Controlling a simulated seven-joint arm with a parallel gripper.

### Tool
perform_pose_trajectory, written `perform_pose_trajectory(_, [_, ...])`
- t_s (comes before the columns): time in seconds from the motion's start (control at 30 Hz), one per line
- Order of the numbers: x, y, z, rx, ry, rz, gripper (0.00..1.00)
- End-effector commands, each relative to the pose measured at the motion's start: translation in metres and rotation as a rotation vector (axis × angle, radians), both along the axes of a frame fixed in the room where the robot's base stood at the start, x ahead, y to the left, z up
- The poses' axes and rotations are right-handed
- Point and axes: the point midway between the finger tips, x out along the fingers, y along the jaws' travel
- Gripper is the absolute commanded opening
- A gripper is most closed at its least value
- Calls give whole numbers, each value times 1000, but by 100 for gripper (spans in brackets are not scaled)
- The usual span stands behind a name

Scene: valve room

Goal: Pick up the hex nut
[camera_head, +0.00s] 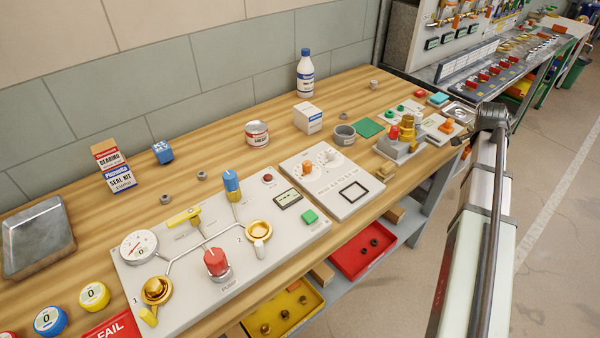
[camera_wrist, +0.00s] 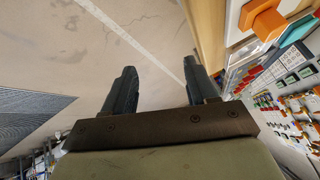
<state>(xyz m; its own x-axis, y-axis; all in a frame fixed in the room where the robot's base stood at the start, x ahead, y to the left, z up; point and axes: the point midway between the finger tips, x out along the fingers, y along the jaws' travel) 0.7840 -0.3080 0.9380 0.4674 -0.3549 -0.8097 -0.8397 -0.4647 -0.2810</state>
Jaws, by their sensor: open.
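Small grey nut-like pieces lie on the wooden bench in the head view: one (camera_head: 166,199) behind the pump panel, one (camera_head: 202,175) farther right, one (camera_head: 343,115) near the grey ring and one (camera_head: 373,85) at the back. I cannot tell which is the hex nut the task names. Brass nut-like pieces (camera_head: 265,329) lie in the yellow tray and dark ones (camera_head: 374,242) in the red tray, both below the bench edge. My gripper (camera_wrist: 160,88) is open and empty in the wrist view, over floor beside the bench, apart from all nuts.
The pump panel (camera_head: 215,268) with knobs and gauge fills the bench front. A white panel (camera_head: 345,195), a valve block (camera_head: 400,145), a tin (camera_head: 257,133), boxes and a bottle (camera_head: 305,75) stand around it. Bare wood lies behind the panel. The floor (camera_head: 560,230) at right is clear.

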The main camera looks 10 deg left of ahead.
Motion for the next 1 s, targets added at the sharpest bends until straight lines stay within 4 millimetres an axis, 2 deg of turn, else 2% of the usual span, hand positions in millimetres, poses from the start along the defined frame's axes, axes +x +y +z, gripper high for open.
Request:
perform_pose_trajectory(0.03, [4, 7, 15, -12, -11, 8, 57])
perform_pose_trajectory(0.1, [9, 24, 31, -32, -17, 32, 57])
perform_pose_trajectory(0.27, [17, 71, 61, -87, -8, 109, 57])
perform_pose_trajectory(0.37, [20, 108, 80, -127, 0, 169, 57])
perform_pose_trajectory(0.5, [24, 166, 105, -179, 21, 272, 57])
perform_pose_trajectory(0.6, [29, 210, 110, -200, 55, 364, 57])
perform_pose_trajectory(0.8, [36, 299, 108, -220, 141, 574, 57])
perform_pose_trajectory(0.87, [36, 327, 107, -226, 166, 640, 57])
perform_pose_trajectory(1.0, [31, 395, 104, -243, 231, 808, 57])
